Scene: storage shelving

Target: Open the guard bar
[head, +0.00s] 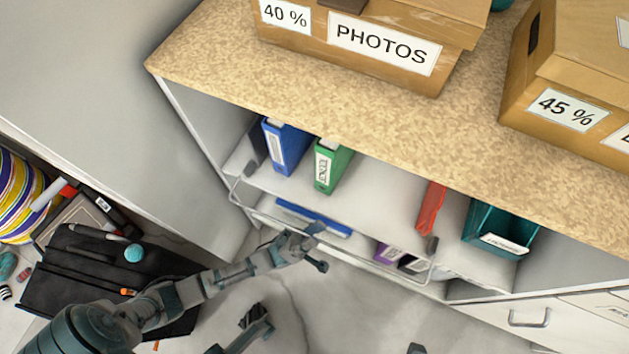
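The guard bar (403,277) is a thin grey rail along the front of the open shelf below the speckled top. Its ends bend up at the left, near the blue binder, and at the right, by a dark grey fitting (432,243). My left gripper (318,247) is in front of the bar's middle, its two fingers spread apart with nothing visibly held. It hides part of the bar; I cannot tell whether it touches it. A dark gripper-like part of mine shows at the bottom edge, but I cannot tell whether it is the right gripper.
Behind the bar stand a blue binder (285,147), a green binder (332,166), a red binder (431,207) and a teal bin (500,227). A blue-and-white item (313,218) lies lower. Cardboard boxes (365,47) stand on top.

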